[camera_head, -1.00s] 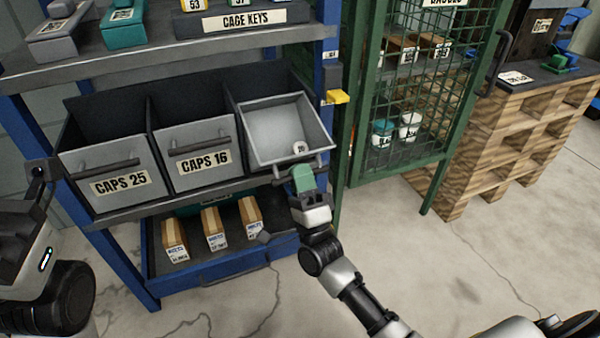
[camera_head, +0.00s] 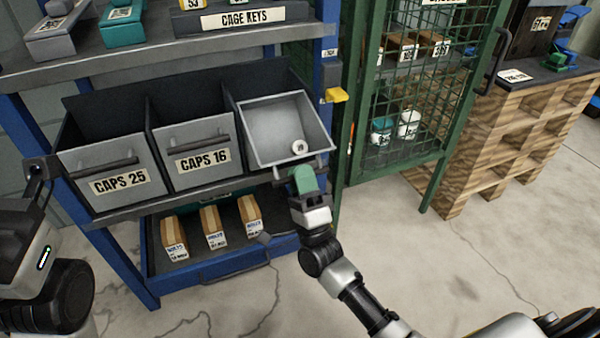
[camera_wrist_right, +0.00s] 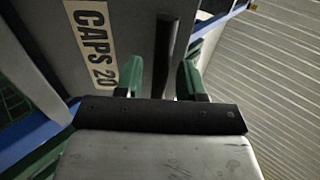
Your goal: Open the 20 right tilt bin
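The 20 bin (camera_head: 287,130) is the grey right-hand bin of the row. It is tilted forward with its top open, and a small white ring-shaped piece (camera_head: 299,147) lies inside. Its front faces down in the head view; the CAPS 20 label (camera_wrist_right: 91,45) shows in the wrist view. My right gripper (camera_head: 303,178) is at the bin's dark bar handle (camera_wrist_right: 163,50). Its green fingers (camera_wrist_right: 160,80) stand apart on both sides of the bar, with a visible gap on one side. Part of my left arm shows at the left edge, its fingers not visible.
The CAPS 16 bin (camera_head: 190,157) and CAPS 25 bin (camera_head: 110,172) stand upright to the left. Below is a blue drawer (camera_head: 225,263) with several labelled boxes. A green mesh cage door (camera_head: 440,120) stands open at right, near a wooden pallet stack (camera_head: 505,140). Floor is clear in front.

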